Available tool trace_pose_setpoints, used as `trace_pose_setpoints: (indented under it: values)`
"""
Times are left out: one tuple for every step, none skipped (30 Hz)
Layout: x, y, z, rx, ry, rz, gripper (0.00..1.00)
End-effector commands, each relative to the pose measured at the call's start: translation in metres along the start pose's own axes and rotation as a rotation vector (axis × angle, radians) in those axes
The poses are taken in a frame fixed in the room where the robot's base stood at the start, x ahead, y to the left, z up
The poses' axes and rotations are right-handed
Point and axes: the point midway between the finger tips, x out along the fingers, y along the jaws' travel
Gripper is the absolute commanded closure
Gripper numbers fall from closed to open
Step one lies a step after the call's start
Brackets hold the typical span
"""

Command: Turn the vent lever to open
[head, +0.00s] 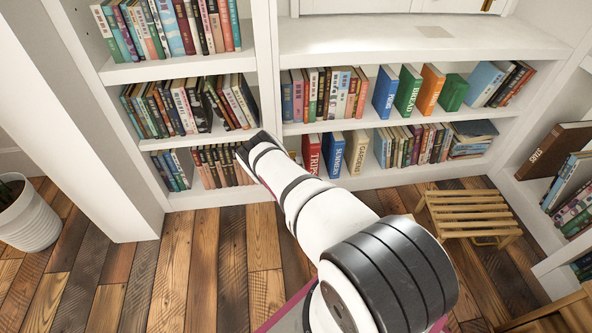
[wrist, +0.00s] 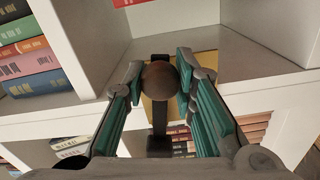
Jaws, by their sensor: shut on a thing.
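The vent lever shows in the wrist view as a round brown knob (wrist: 160,82) on a dark upright bar (wrist: 159,132) with a dark block at its lower end. My gripper (wrist: 160,73) has its teal-padded fingers on either side of the knob and is shut on it. A yellowish surface shows behind the lever, partly hidden by the fingers. In the head view my white arm reaches toward the lower left bookshelf. There the lever and my fingertips are hidden or too small to make out. I cannot tell which position the lever is in.
White bookshelves full of books (head: 210,102) stand behind and around my arm. A small slatted wooden stool (head: 470,212) stands on the plank floor at the right. A white plant pot (head: 28,215) stands at the far left. The floor (head: 190,270) left of my arm is clear.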

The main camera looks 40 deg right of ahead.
Motion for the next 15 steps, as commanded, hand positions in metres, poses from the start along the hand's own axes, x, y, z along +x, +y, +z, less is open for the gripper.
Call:
trace_pose_setpoints:
  values:
    - [0.0,0.002,-0.001,-0.031,0.001,-0.001,1.0]
    - [0.0,0.004,-0.001,-0.049,0.001,-0.001,1.0]
    - [0.0,0.005,-0.001,-0.072,0.001,-0.001,1.0]
    - [0.0,0.007,-0.001,-0.087,0.001,-0.001,1.0]
    - [0.0,0.008,-0.001,-0.102,0.001,-0.001,1.0]
    - [0.0,0.01,-0.001,-0.12,0.001,0.0,1.0]
    - [0.0,0.011,-0.001,-0.131,0.001,0.0,1.0]
    - [0.0,0.011,-0.001,-0.141,0.001,0.0,1.0]
    - [0.0,0.012,-0.001,-0.155,0.001,0.0,1.0]
    - [0.0,0.013,-0.001,-0.164,0.0,0.0,1.0]
    - [0.0,0.014,-0.001,-0.172,0.0,0.0,1.0]
    - [0.0,0.014,-0.001,-0.18,0.0,0.0,1.0]
    - [0.0,0.015,-0.001,-0.185,0.0,0.0,1.0]
    - [-0.001,0.015,-0.001,-0.189,0.0,0.0,1.0]
    - [-0.001,0.015,-0.001,-0.194,-0.001,0.0,1.0]
